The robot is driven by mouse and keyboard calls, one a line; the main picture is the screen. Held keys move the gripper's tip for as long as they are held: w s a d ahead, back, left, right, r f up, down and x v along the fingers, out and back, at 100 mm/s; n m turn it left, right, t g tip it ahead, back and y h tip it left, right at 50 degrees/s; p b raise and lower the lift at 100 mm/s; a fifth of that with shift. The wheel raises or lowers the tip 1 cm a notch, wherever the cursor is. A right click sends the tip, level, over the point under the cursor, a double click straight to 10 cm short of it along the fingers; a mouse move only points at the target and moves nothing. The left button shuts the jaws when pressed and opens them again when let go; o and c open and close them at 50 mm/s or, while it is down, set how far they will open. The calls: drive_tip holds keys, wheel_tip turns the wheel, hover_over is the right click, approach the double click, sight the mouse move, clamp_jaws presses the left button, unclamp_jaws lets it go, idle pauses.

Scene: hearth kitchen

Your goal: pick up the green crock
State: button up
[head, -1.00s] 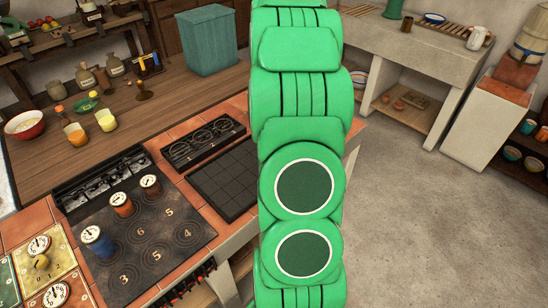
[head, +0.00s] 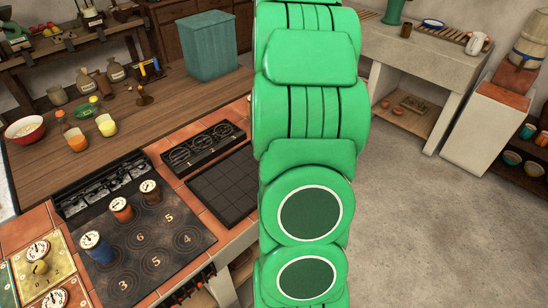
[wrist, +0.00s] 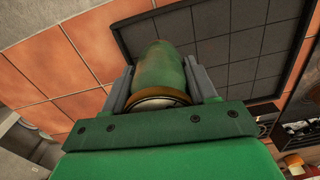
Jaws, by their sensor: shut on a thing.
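The green crock (wrist: 160,62) is between the two grey fingers of my gripper (wrist: 158,72) in the wrist view, upper middle. It is a rounded green body with a brownish rim and a pale round end facing the camera. My gripper is shut on it. Behind it in this view lie orange tiles and a dark gridded panel; I cannot tell how far the crock is from them. In the head view my green arm fills the middle and hides both my gripper and the crock.
A dark stove top (head: 140,235) with small pots stands lower left. A dark gridded panel (head: 222,187) is beside my arm. The wooden counter (head: 165,125) holds a red bowl (head: 25,128), glasses and a teal box (head: 208,45). The floor at right is clear.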

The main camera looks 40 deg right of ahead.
drive_tip(key=s+a+r, duration=0.7)
drive_tip(key=s, duration=0.2)
drive_tip(key=shift+s+a+r, duration=0.2)
drive_tip(key=shift+s+r, duration=0.15)
drive_tip(key=shift+r, duration=0.05)
